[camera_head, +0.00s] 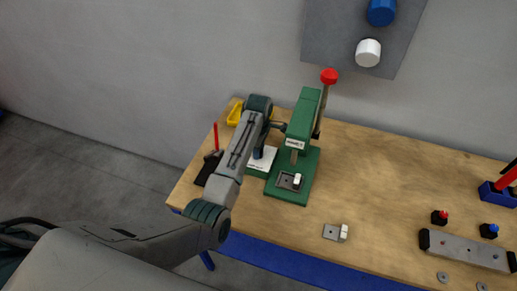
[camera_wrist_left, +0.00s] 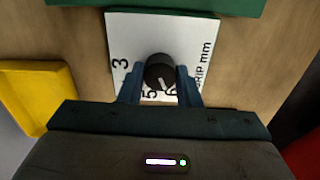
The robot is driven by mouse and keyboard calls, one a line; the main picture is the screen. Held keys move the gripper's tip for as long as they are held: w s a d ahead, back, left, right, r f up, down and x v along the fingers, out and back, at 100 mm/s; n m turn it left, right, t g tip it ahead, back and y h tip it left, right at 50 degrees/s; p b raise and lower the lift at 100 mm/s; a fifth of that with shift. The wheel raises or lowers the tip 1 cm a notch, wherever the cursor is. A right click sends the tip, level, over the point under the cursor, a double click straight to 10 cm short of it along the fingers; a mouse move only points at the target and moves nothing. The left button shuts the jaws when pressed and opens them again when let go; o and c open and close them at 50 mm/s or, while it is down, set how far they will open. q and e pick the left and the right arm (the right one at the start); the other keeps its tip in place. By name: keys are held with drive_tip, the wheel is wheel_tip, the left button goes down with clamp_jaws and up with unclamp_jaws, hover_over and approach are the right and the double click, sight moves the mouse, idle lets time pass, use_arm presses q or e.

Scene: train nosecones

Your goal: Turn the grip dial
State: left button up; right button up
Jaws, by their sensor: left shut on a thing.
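The grip dial (camera_wrist_left: 160,70) is a round black knob on a white panel (camera_wrist_left: 125,35) printed with 3, 5, 6 and "GRIP mm". In the wrist view, the blue fingers of my left gripper (camera_wrist_left: 160,86) stand on either side of the knob and are shut on it. In the head view, the white panel (camera_head: 264,160) lies left of the green press (camera_head: 302,135). My left gripper (camera_head: 259,153) reaches down to the panel, and my arm hides the dial there. My right gripper is not in view.
The press has a red-knobbed lever (camera_head: 329,76). A yellow tray (camera_head: 235,112) and a dark tool holder (camera_head: 209,168) lie left of the panel. A grey bar (camera_head: 468,250) lies at right. The middle right wood is clear.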

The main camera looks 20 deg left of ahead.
use_arm(q)
drive_tip(key=shift+n, duration=0.6)
drive_tip(key=o, duration=1)
drive_tip(key=shift+c, duration=0.2)
